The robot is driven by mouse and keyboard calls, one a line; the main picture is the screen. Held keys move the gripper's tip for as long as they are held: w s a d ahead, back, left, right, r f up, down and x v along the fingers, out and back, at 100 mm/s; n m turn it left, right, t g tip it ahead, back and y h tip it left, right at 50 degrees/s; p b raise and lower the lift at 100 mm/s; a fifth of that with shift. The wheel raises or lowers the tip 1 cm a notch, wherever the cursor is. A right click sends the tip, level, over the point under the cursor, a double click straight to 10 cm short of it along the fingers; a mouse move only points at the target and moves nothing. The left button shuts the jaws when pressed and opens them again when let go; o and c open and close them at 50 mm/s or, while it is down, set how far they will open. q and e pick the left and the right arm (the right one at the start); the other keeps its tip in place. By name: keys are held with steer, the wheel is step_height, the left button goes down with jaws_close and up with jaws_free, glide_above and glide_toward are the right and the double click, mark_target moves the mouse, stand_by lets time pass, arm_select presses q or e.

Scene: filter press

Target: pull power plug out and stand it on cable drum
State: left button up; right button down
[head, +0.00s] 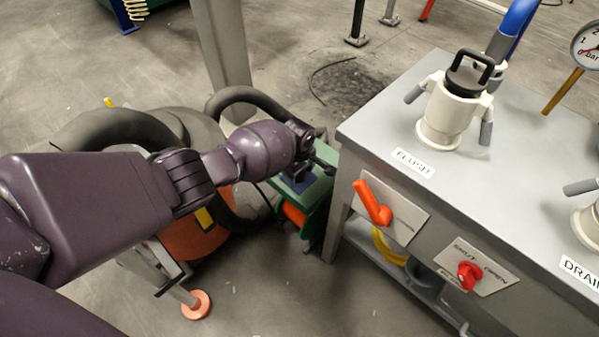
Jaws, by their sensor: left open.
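The cable drum (316,213), green with orange cable in it, stands on the floor left of the grey bench. My left arm reaches in from the left, and its gripper (324,166) is open over the drum's top, close to the bench's left leg. A small dark blue part (318,187) shows on the drum's top just under the gripper; I cannot tell whether it is the power plug or a socket. The gripper and wrist hide part of the drum's top. No plug can be clearly made out. My right gripper is not in view.
The grey bench (480,150) carries white valve fittings (452,112), an orange lever (371,203) and a red knob (469,275). An orange-and-grey machine with a black hose (110,128) stands behind my arm. Bare floor lies in front of the drum.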

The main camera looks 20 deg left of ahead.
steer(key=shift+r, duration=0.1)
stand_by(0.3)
arm_select(q)
steer(key=shift+c, duration=0.3)
